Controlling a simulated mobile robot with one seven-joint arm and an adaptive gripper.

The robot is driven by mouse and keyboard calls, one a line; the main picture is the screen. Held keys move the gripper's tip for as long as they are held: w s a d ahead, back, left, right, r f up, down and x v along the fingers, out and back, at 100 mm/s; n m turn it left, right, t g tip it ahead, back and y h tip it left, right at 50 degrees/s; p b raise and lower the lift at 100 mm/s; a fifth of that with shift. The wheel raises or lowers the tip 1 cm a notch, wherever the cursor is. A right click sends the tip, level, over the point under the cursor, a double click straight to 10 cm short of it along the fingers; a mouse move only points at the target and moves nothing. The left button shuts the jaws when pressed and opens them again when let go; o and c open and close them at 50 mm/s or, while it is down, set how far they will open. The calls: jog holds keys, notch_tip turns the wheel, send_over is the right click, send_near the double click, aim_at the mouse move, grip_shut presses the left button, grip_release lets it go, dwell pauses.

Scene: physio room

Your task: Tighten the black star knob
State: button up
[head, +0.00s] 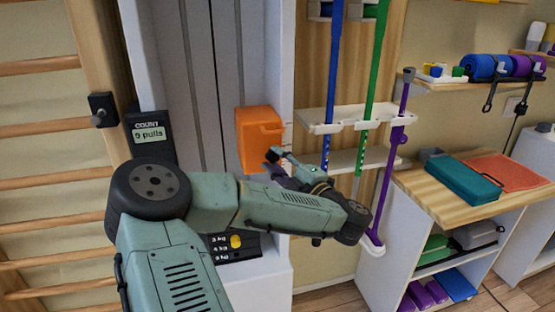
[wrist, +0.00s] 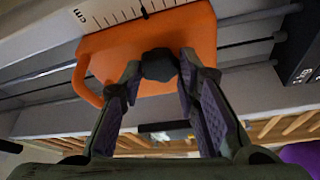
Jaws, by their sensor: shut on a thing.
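The black star knob (wrist: 159,66) shows in the wrist view, on the near face of an orange housing (wrist: 205,38). My gripper (wrist: 159,75) has its two fingers on either side of the knob and is shut on it. In the head view the orange housing (head: 259,139) sits on the white column of a pulley machine. My gripper (head: 273,163) reaches its lower right part there, and the knob is hidden behind my gripper and wrist.
A counter display (head: 149,133) reading "0 pulls" stands left of the column. A rack (head: 345,119) holding blue, green and purple poles is just right of the housing. A wooden-topped shelf unit (head: 432,198) with a teal case (head: 463,181) stands farther right.

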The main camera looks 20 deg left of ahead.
dwell(0.5)
jog(key=o, duration=1.2)
jog(key=shift+c, duration=0.2)
